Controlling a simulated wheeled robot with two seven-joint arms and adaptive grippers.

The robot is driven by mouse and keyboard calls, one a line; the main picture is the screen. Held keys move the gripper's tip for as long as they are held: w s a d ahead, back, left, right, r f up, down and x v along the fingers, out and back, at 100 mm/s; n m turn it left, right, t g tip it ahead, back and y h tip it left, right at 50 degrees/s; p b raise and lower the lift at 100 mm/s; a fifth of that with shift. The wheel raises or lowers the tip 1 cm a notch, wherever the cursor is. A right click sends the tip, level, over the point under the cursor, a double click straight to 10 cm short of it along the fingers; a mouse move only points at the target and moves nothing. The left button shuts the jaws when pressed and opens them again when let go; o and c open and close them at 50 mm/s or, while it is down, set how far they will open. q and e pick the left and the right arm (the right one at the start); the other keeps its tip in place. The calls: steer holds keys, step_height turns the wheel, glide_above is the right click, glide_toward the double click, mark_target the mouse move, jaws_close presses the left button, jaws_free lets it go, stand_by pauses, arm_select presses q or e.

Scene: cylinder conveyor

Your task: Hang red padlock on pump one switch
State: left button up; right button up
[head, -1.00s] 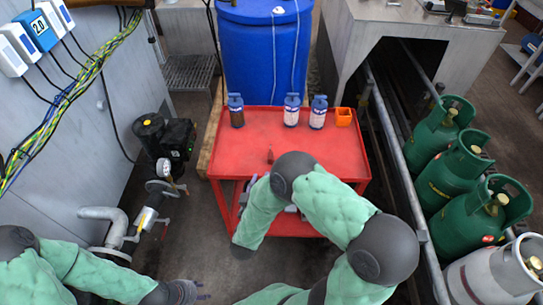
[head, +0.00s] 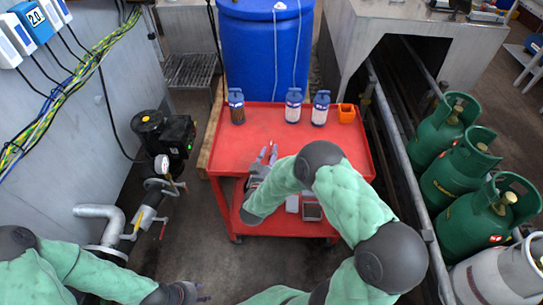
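My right gripper (head: 268,153) is over the red cart top, its two fingers pointing away from me and slightly apart. A small dark reddish thing, perhaps the red padlock, stood at this spot earlier; now I cannot separate it from the fingers and the red surface. My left gripper (head: 203,292) is low at the bottom, left of the cart, with its fingers apart and empty. A black pump unit (head: 176,133) with a small green light stands left of the cart. I cannot tell which part is the pump one switch.
The red cart (head: 325,143) carries several blue-capped bottles (head: 293,106) and an orange box (head: 346,113) along its back edge. Pipes and a gauge (head: 162,165) stand left of it. A blue barrel (head: 262,50) is behind; green gas cylinders (head: 468,165) stand at the right.

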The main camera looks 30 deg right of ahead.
steer(key=shift+w+d, duration=0.2)
steer(key=shift+w, duration=0.05)
jaws_close()
steer(key=shift+r, duration=0.15)
steer(key=shift+r+p, duration=0.35)
steer(key=shift+r, duration=0.15)
steer(key=s+a+r+p, duration=0.3)
steer(key=s+r+p, duration=0.4)
steer(key=s+r, duration=0.4)
steer(key=s, duration=0.2)
steer(key=shift+s+r+p, duration=0.35)
steer(key=shift+r+p, duration=0.05)
